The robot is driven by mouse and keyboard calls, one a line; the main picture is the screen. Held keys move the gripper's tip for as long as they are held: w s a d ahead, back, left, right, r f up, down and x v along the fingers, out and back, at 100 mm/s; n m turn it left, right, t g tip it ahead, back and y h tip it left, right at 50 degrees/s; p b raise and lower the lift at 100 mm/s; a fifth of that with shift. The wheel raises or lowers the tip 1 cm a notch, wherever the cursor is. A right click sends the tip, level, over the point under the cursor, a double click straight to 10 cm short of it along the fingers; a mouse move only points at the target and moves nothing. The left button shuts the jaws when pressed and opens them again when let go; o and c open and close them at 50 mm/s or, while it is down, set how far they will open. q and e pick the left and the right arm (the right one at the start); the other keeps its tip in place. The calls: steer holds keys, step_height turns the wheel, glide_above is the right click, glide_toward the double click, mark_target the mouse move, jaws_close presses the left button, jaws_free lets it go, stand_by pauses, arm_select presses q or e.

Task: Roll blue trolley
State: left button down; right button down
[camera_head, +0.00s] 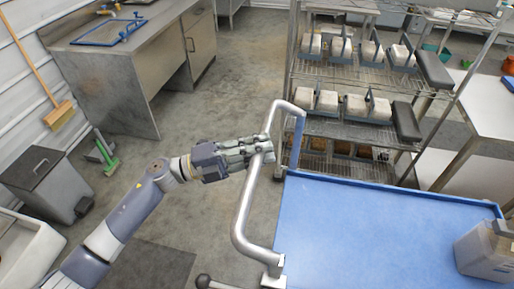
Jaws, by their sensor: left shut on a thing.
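The blue trolley (375,228) stands in the lower right of the head view, with a flat blue top and a raised rim. Its bent silver push handle (244,205) rises along its left side. My left gripper (262,151) is shut on the upper part of this handle, with its fingers around the tube. The trolley's wheels are out of view. A grey container (485,252) stands on the trolley top at the right edge. My right gripper is not in view.
A wire shelf rack (345,75) with pale blocks in trays stands just behind the trolley. A metal bench (120,75) is at the upper left. A grey bin (45,180), a broom (58,115) and a green brush (108,160) are at the left. Concrete floor (225,95) is clear between bench and rack.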

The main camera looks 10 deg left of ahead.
arm_select(q)
steer(key=shift+s+d+f, duration=0.1)
steer(key=c, duration=1.6)
jaws_free()
steer(key=shift+o, duration=0.9)
steer(key=shift+d, duration=0.25)
steer(key=v, duration=1.2)
steer(key=shift+a, duration=0.1)
